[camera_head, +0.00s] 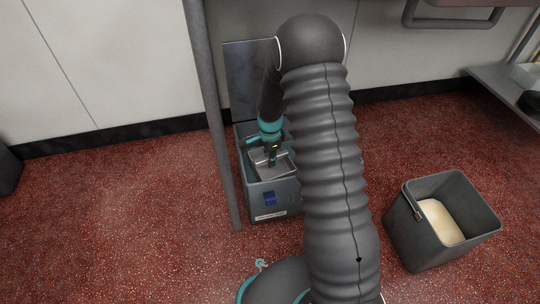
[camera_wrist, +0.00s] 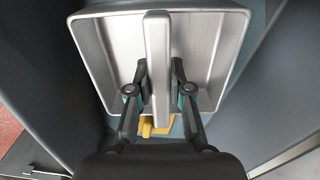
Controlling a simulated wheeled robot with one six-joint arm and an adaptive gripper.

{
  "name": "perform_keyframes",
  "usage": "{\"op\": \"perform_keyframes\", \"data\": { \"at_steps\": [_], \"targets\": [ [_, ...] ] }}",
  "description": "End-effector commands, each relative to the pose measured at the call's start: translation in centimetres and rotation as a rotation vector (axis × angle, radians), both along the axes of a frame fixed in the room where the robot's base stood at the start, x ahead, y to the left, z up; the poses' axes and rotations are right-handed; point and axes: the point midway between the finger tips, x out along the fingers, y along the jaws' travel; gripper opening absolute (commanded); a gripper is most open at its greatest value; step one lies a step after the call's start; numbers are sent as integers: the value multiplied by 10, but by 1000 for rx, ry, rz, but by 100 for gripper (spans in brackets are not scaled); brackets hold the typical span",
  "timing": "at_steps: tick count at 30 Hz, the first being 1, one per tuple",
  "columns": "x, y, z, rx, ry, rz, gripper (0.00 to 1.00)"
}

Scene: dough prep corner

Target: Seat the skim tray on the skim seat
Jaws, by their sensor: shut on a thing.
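The skim tray (camera_wrist: 210,50) is a shallow silver metal tray with a raised bar handle (camera_wrist: 158,60) across its middle. My gripper (camera_wrist: 158,92) is shut on that handle, one finger on each side. In the head view the tray (camera_head: 284,163) sits inside the top of a blue-grey box (camera_head: 272,200), with my gripper (camera_head: 271,158) above it. A yellow part (camera_wrist: 155,128) shows below the tray in the wrist view, partly hidden by it. Whether the tray touches a seat under it cannot be told.
The box's walls (camera_wrist: 270,85) rise close around the tray. A grey post (camera_head: 213,110) stands just left of the box, and a metal panel (camera_head: 240,80) stands behind it. A dark bucket (camera_head: 410,230) with pale contents (camera_head: 440,222) stands at the right. Red floor at the left is clear.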

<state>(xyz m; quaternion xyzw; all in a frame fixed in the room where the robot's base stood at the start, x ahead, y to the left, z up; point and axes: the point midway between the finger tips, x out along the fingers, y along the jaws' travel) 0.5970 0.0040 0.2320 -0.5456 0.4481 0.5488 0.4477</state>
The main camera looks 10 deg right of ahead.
Motion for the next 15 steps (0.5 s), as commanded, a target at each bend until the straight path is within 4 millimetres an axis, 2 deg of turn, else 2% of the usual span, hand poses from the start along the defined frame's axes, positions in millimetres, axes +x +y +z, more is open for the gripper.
{"op": "perform_keyframes", "data": {
  "at_steps": [15],
  "targets": [
    [0, 0, -23, 0, 0, 0, 0]
  ]
}}
